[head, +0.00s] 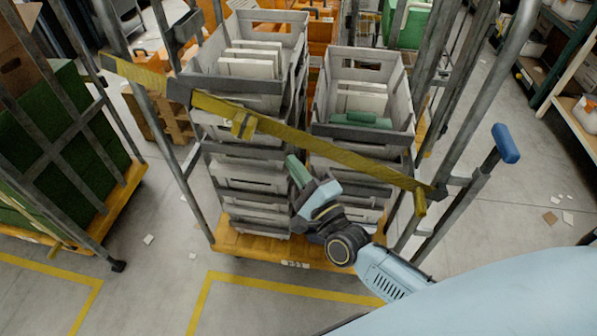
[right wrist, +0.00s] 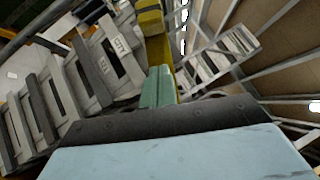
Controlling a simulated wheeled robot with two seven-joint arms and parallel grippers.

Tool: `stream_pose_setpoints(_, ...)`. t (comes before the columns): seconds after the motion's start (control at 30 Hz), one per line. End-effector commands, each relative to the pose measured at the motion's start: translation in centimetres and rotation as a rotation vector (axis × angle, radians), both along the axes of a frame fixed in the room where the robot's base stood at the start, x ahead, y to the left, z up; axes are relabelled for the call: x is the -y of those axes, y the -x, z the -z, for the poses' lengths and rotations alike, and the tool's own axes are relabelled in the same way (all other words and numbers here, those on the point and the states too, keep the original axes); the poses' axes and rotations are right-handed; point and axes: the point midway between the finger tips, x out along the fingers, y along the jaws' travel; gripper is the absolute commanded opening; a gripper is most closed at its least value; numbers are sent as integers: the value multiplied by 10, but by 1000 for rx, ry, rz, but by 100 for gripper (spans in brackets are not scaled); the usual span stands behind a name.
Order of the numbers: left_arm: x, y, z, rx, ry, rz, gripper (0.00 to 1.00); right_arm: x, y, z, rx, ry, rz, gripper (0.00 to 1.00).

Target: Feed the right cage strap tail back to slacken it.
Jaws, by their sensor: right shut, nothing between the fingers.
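A yellow strap (head: 300,137) runs slanting across the front of the right cage, from upper left to lower right, in front of stacked grey crates. A dark fitting (head: 180,91) sits on it at the left post, another (head: 436,191) at the right post. A short yellow piece (head: 243,125) sticks out from the strap left of centre; a short yellow end (head: 420,203) hangs at the right. Which is the tail I cannot tell. My right gripper (head: 292,162), green-fingered, is shut and empty just below the strap. In the right wrist view the fingers (right wrist: 158,87) point toward yellow strap (right wrist: 152,20). My left gripper is not in view.
Grey crates (head: 345,75) with pale and green items fill the cage, on an orange base (head: 240,247). A left cage (head: 60,150) holds green boxes. A blue-topped handle (head: 505,143) stands at the right. Floor in front is clear, with yellow lines and small scraps.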

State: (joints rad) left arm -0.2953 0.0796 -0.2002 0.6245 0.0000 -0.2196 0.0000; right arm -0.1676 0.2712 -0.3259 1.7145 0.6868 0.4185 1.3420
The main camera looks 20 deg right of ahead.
Motion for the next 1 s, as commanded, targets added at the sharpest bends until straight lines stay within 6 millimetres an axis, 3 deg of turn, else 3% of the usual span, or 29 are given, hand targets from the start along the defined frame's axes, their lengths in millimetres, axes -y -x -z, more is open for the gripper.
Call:
stream_pose_setpoints(0.27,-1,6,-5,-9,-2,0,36,-9,-58,-17,1,0,0,0)
stream_pose_setpoints(0.53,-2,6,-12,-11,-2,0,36,-36,-72,-28,-2,0,-1,0)
stream_pose_setpoints(1.0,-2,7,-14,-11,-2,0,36,-39,-75,-30,-1,2,3,0)
